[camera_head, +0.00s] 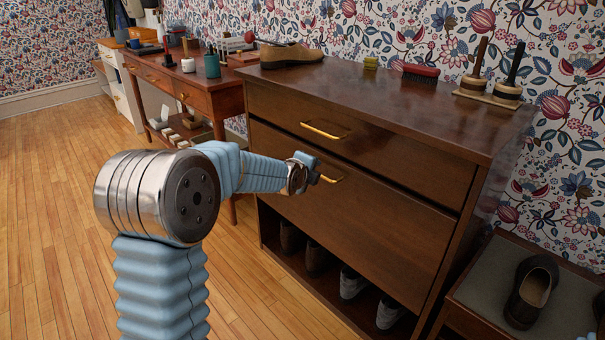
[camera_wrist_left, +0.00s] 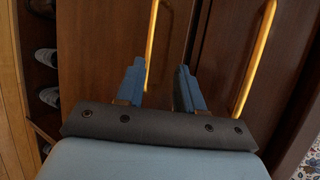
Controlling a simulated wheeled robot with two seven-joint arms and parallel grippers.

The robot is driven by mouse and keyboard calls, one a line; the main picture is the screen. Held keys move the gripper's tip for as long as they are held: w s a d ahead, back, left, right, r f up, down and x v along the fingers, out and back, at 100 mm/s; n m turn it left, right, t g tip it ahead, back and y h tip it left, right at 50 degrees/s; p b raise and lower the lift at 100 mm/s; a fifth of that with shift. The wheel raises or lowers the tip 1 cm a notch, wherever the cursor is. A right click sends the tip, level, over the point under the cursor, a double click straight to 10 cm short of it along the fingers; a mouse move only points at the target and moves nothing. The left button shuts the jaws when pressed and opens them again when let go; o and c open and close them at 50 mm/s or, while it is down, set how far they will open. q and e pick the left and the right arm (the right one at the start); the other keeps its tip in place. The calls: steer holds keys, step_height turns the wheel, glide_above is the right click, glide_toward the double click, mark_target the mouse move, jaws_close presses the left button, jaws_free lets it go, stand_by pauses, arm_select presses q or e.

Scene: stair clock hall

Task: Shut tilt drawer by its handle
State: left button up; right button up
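The dark brown cabinet has a wide lower tilt drawer front (camera_head: 345,224) with a brass bar handle (camera_head: 332,179). The front looks nearly flush with the cabinet; a thin dark gap runs along its top edge. My left gripper (camera_head: 312,172) is at this handle and partly covers it. In the left wrist view my gripper (camera_wrist_left: 158,82) has its fingers apart. The brass handle (camera_wrist_left: 152,45) shows in the gap, close beside the left finger; I cannot tell whether they touch.
The upper drawer (camera_head: 380,152) has its own brass handle (camera_head: 325,131). Shoes stand in the open bay below the tilt drawer. A bench (camera_head: 465,296) with a dark shoe (camera_head: 532,291) is at right. A desk (camera_head: 215,103) stands at left; the floor there is clear.

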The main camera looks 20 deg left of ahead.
arm_select(q)
steer(key=p+v, duration=0.1)
steer(key=v, duration=0.5)
steer(key=shift+s+a+p, duration=0.25)
steer(key=shift+s+p, duration=0.15)
steer(key=shift+s, duration=0.1)
steer(key=s+d+f+n+g, duration=0.2)
steer(key=s+d+f+n, duration=0.1)
steer(key=f, duration=0.6)
steer(key=s+d+f+n+g+h, duration=0.1)
steer(key=s+d+f+n+g, duration=0.2)
steer(key=f, duration=0.7)
steer(key=s+d+f+n+g, duration=0.1)
steer(key=s+d+f+n, duration=0.25)
steer(key=f, duration=0.55)
steer(key=s+d+f+n+g+h, duration=0.2)
steer(key=s+d+f+n, duration=0.3)
steer(key=s, duration=0.5)
steer(key=s+d+f+n+g+h, duration=0.1)
steer(key=s+d+f+n+g, duration=0.3)
steer(key=s+f+n, duration=0.3)
steer(key=s+d+f, duration=0.1)
steer(key=s, duration=0.2)
steer(key=shift+s+h, duration=0.3)
steer(key=shift+h, duration=0.1)
